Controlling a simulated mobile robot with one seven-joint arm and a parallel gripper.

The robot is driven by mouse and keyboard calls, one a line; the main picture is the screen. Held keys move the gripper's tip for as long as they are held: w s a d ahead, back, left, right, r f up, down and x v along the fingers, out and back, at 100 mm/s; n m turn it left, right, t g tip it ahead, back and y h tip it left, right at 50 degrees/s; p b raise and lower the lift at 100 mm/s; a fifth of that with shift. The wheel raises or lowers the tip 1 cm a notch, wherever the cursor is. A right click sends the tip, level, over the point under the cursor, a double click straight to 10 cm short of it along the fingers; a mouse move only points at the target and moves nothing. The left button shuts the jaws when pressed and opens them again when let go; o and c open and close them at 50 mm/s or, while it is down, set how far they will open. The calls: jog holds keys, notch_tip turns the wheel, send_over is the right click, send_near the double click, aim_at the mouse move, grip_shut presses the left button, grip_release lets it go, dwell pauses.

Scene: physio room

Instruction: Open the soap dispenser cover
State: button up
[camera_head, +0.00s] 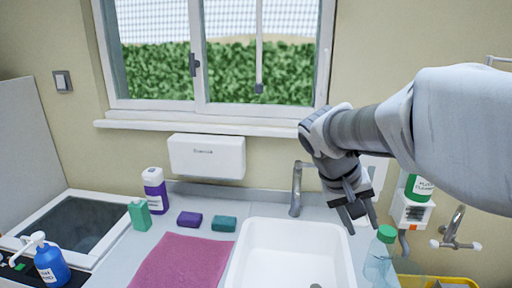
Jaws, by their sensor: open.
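My gripper (363,222) is open and empty, pointing down above the right rim of the white sink. A white wall unit (376,172) shows partly behind my gripper; it could be the soap dispenser, but my arm hides much of it. To its right a white wall holder (411,213) carries a bottle (419,188) with a green label, its top hidden by my arm. I cannot tell which of these is the soap dispenser, or whether its cover is open or shut. My gripper appears apart from both.
The sink (249,262) has a grey tap (297,189). A clear green-capped bottle (380,255) stands close below my gripper. A white wall box (207,156) hangs under the window. A wall tap (455,230) is right.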

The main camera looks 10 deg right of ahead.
jog(key=w+d+f+m+g+h+b, duration=0.1)
jog(key=w+d+h, duration=0.25)
jog(key=w, duration=0.35)
jog(key=w+d+f+m+g+h, duration=0.1)
jog(key=w+d+h, duration=0.25)
jog(key=w, duration=0.25)
jog(key=w+a+t+h, duration=0.2)
jog(key=w+a+h, duration=0.2)
jog(key=w+h, duration=0.6)
notch_tip(320, 180, up, 3)
jog(key=y, duration=0.2)
send_over(370, 166)
jog(key=s, duration=0.4)
jog(key=shift+w+a+f+m+p, duration=0.15)
jog(key=shift+m+p, duration=0.15)
jog(key=shift+p, duration=0.1)
grip_shut()
